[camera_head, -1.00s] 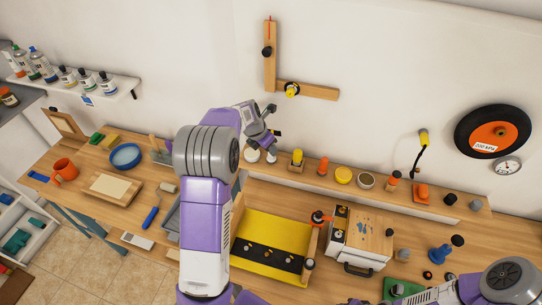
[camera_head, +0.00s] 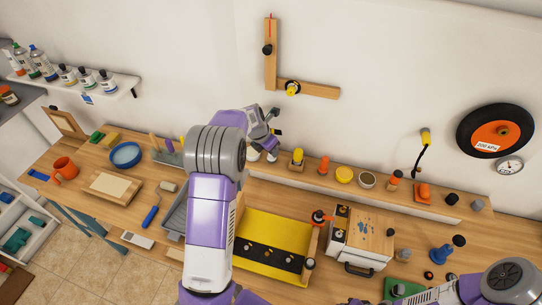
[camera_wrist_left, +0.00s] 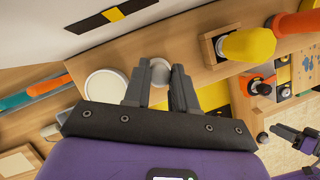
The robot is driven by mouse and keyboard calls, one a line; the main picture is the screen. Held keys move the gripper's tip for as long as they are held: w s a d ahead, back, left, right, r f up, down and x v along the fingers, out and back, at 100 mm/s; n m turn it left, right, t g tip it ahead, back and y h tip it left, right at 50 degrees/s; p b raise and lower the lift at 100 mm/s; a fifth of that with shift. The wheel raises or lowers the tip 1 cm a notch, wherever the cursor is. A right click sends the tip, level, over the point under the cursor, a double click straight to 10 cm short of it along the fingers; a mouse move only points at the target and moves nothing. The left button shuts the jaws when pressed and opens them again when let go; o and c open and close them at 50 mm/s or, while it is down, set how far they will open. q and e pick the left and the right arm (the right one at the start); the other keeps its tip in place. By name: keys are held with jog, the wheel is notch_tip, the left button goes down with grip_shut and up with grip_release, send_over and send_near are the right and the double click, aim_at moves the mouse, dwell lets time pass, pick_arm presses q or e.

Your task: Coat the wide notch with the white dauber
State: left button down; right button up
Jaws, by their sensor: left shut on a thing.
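My left gripper (camera_head: 270,143) is over the back ledge. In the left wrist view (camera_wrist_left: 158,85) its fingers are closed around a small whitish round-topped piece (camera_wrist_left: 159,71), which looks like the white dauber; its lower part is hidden. A white round pot or lid (camera_wrist_left: 107,88) stands just left of the fingers, apart from them. I cannot make out the wide notch for certain in either view. My right gripper (camera_wrist_left: 292,138) shows small and dark at the right of the left wrist view; its jaw gap is unclear.
On the ledge right of my left gripper stand a yellow-topped piece (camera_head: 297,156), an orange one (camera_head: 323,165) and a yellow pot (camera_head: 344,174). Below are a yellow tray (camera_head: 275,228) and a wooden-topped box (camera_head: 366,235). An L-shaped wooden piece (camera_head: 322,90) hangs on the wall.

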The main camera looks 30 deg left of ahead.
pick_arm(q)
jog(key=shift+r, duration=2.5)
dwell(1.2)
